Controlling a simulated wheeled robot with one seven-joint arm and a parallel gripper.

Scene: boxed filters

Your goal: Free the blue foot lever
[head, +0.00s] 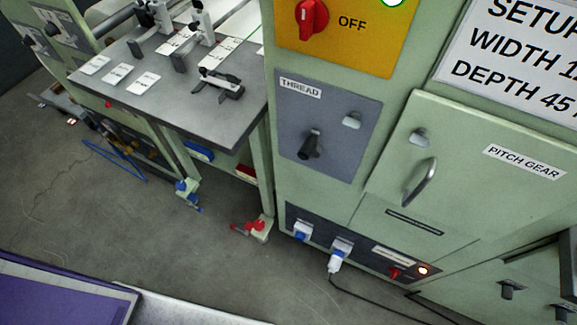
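The blue foot lever (187,194) is at the foot of a pale green leg of the workbench, just above the floor. It shows small, and I cannot tell what, if anything, holds it. A red foot lever (252,228) sits on a similar foot nearer the green cabinet. My gripper is not in view.
The workbench (215,120) carries white cards and clamp-like tools. The green machine cabinet (420,220) fills the right side. A blue bar frame (115,160) lies low at left. A plug (336,262) trails a black cable. The grey floor (130,225) in front is mostly clear.

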